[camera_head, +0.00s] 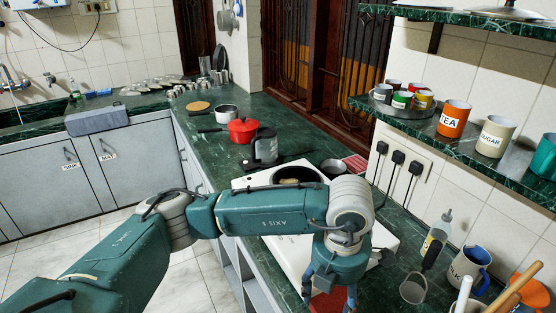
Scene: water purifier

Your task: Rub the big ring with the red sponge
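A red piece, likely the red sponge (328,301), shows at the bottom edge of the head view, partly cut off. My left gripper (329,296) points down over it, with its fingers on either side. The fingertips run to the frame edge, so I cannot tell whether they grip it. A dark round ring (298,174), perhaps the big ring, is on top of the white appliance (262,181). My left forearm crosses in front and hides much of this appliance. My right gripper is not in view.
A black kettle (264,148) and red pot (242,130) stand behind the appliance on the green counter (215,150). At right are a squeeze bottle (437,233), a milk mug (468,268) and wooden handles (508,295). A shelf (450,142) with cups overhangs the right side.

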